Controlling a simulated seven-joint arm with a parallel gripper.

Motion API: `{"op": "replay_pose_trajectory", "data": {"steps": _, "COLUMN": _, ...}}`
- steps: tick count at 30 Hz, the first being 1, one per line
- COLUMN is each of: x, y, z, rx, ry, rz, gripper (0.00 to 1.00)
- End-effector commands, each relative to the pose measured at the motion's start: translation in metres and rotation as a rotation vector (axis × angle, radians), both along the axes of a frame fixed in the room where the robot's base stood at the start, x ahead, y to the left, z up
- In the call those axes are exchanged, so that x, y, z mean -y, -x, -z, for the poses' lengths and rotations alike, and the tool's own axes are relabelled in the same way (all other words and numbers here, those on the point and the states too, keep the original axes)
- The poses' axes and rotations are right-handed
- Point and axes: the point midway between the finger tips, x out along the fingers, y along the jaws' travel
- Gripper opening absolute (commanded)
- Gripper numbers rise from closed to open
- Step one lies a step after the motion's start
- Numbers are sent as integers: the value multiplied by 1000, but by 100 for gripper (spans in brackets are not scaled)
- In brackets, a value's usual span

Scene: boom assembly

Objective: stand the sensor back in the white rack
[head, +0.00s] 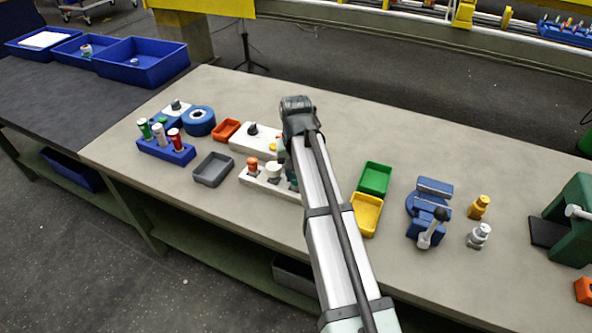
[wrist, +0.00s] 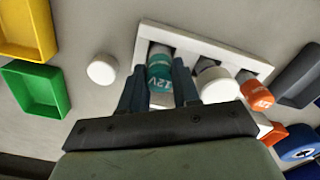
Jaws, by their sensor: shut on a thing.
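The white rack (wrist: 220,46) lies under my gripper in the wrist view; in the head view the rack (head: 270,187) is partly hidden by my arm. My gripper (wrist: 161,80) is shut on a teal cylinder marked 12V (wrist: 159,66), probably the sensor, at one end of the rack. I cannot tell whether its base is seated in a slot. A white-capped cylinder (wrist: 217,82) and an orange-capped cylinder (wrist: 256,92) stand in the rack beside it. In the head view my arm hides the fingers.
A round white piece (wrist: 102,69) is on the table beside the rack. Green (head: 374,179) and yellow (head: 367,214) trays lie right of my arm. A grey tray (head: 212,169) and a blue holder with several cylinders (head: 166,151) lie left.

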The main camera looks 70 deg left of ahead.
Motion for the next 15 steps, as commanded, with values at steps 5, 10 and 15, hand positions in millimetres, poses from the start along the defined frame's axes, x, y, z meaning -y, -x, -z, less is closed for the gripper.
{"op": "replay_pose_trajectory", "data": {"steps": 5, "x": 0, "y": 0, "z": 4, "rx": 0, "ry": 0, "rz": 0, "gripper": 0}}
{"op": "replay_pose_trajectory", "data": {"steps": 10, "x": 0, "y": 0, "z": 6, "rx": 0, "ry": 0, "rz": 0, "gripper": 0}}
{"op": "replay_pose_trajectory", "data": {"steps": 15, "x": 0, "y": 0, "z": 6, "rx": 0, "ry": 0, "rz": 0, "gripper": 46}}
